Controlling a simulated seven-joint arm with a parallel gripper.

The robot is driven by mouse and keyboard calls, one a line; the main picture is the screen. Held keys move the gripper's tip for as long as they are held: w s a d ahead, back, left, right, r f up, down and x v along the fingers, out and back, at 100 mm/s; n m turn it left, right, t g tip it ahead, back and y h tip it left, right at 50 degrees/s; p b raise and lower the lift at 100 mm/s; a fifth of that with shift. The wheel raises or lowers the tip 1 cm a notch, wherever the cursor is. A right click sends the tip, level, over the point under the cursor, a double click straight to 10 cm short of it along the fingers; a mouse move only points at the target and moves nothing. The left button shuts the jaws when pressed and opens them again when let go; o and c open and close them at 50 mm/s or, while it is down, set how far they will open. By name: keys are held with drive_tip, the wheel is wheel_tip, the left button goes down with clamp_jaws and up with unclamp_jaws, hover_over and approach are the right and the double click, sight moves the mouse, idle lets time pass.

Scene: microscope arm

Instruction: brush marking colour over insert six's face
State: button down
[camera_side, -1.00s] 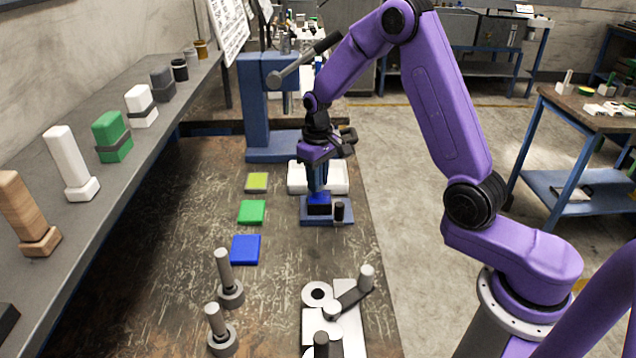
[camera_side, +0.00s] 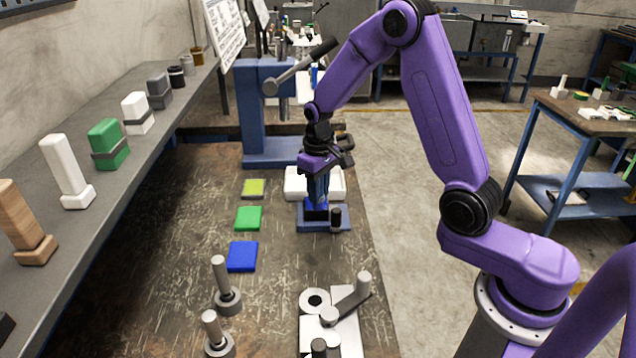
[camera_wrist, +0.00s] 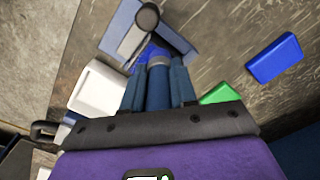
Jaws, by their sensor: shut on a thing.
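My gripper (camera_side: 318,188) points down over a blue fixture (camera_side: 340,216) at the right of the bench. It is shut on an upright blue round-handled tool, which also shows in the wrist view (camera_wrist: 158,85); I take it for the brush. The tool's lower end is at the dark block (camera_side: 316,213) in the fixture, and I cannot tell whether it touches. The fixture (camera_wrist: 184,35) also shows in the wrist view, with a bright blue part (camera_wrist: 152,52) beside the tool's end. No number marks insert six, and its face is largely hidden.
A white tray (camera_side: 335,182) stands just behind the fixture. A blue press (camera_side: 260,110) stands at the back. Blue (camera_side: 242,257), green (camera_side: 248,218) and yellow-green (camera_side: 253,189) tiles lie left of the fixture. Grey posts (camera_side: 222,285) and a white clamp plate (camera_side: 345,335) stand in front.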

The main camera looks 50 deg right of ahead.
drive_tip(key=shift+s+a, duration=0.6)
drive_tip(key=shift+w+d, duration=2.45)
wheel_tip(320, 180, up, 8)
